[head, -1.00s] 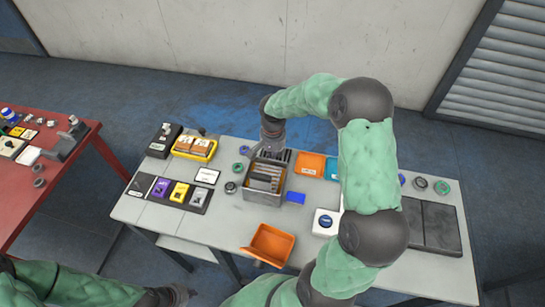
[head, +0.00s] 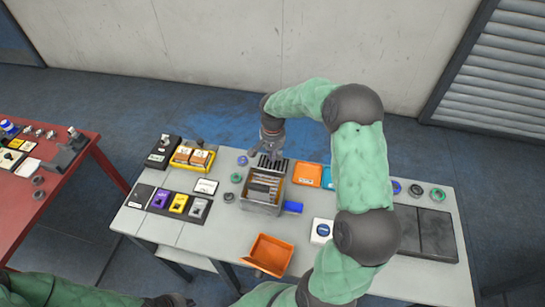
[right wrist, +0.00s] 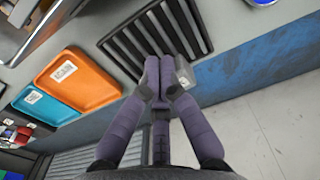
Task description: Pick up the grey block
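A small grey block (right wrist: 185,74) shows at the fingertips of my right gripper (right wrist: 160,77) in the right wrist view, against the right-hand finger. The fingertips are close together. I cannot tell whether they hold the block or only sit beside it. In the head view my right gripper (head: 268,150) points down at the table's back edge, by a black slatted rack (head: 274,163); the block is not clear there. My left gripper (head: 182,299) is dark and partly cut off at the bottom edge, and its fingers cannot be made out.
A grey bin (head: 262,207) with upright dividers stands in front of the rack. An orange tray (head: 270,254) sits at the front edge. A yellow tray (head: 193,158) is at left.

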